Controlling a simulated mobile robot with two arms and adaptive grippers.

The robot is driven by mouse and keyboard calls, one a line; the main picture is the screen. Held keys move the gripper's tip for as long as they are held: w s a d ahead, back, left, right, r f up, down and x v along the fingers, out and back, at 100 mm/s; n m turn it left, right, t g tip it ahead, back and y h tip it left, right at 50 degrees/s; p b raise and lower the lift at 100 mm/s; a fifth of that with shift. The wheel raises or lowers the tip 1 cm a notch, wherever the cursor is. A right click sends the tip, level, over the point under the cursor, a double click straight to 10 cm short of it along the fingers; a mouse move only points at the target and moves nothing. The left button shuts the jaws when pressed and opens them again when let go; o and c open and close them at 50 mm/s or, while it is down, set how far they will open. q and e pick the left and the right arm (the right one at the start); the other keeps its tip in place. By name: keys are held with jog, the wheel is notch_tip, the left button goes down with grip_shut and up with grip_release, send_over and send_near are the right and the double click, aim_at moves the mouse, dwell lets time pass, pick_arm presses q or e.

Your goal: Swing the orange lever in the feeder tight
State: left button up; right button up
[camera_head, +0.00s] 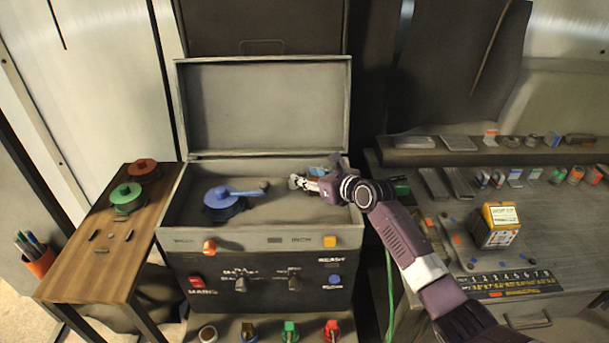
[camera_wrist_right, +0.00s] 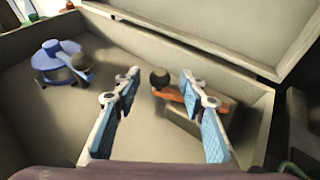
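The feeder is a grey box (camera_head: 270,240) with its lid (camera_head: 265,105) standing open. In the right wrist view the orange lever (camera_wrist_right: 180,96) lies inside, at the right part of the box, with a dark ball knob (camera_wrist_right: 160,78) at its left end. My right gripper (camera_wrist_right: 163,115) is open, its blue-padded fingers spread apart. The knob shows between the fingers, and the right finger covers part of the lever. Contact cannot be told. In the head view my right gripper (camera_head: 306,181) is over the box's right interior and largely hides the lever. My left gripper is not in view.
A blue spool-like part with a blue arm (camera_head: 222,198) sits in the left of the box. The wooden side table (camera_head: 85,255) holds a green and a red spool. The right bench (camera_head: 560,235) carries a yellow box (camera_head: 500,225) and small parts.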

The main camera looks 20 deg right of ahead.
jog(key=shift+w+a+f, duration=0.2)
jog(key=shift+w+f, duration=0.1)
jog(key=shift+w, duration=0.35)
grip_shut()
